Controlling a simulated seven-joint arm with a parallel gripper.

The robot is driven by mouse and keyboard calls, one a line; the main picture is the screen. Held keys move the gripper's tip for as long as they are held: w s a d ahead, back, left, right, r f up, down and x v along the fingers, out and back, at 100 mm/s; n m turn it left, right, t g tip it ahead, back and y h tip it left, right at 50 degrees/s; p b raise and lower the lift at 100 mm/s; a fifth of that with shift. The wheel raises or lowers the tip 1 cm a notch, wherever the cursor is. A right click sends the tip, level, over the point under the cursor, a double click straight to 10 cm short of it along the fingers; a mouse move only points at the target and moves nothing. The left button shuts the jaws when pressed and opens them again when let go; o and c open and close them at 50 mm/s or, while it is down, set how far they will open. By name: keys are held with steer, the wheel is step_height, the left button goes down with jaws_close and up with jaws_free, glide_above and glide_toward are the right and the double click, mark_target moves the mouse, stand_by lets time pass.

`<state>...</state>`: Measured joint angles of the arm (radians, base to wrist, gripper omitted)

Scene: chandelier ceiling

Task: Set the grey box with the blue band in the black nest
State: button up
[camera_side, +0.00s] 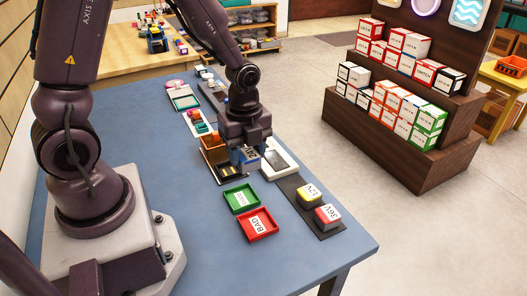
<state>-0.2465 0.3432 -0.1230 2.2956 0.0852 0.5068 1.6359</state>
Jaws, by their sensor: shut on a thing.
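My gripper (248,158) is over the blue table, pointing down and shut on a small grey box (251,154). Only part of the box shows between the fingers, with dark marking on its face; blue shows around the fingertips, and I cannot tell how much of it is the band. A white-framed tray with a black recess (276,160), which looks like the black nest, lies just right of my gripper. The gripper partly covers its left side. I cannot tell the box's exact height above the table.
In front lie a green tray (241,198) and a red tray (258,224) marked BAD. The table's front is clear.

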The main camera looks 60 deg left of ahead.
steer(key=shift+w+a+f, duration=0.1)
steer(key=shift+a+f, duration=1.6)
steer(key=shift+a, duration=0.65)
steer(key=shift+s+a+f, duration=0.1)
steer(key=shift+a+f, duration=1.55)
steer(key=shift+a, duration=0.7)
steer(key=shift+w+a+f, duration=0.1)
steer(key=shift+a+f, duration=1.6)
steer(key=shift+a, duration=0.65)
steer(key=shift+f, duration=0.3)
steer(key=shift+f, duration=0.3)
steer(key=shift+f, duration=0.5)
steer(key=o, duration=1.4)
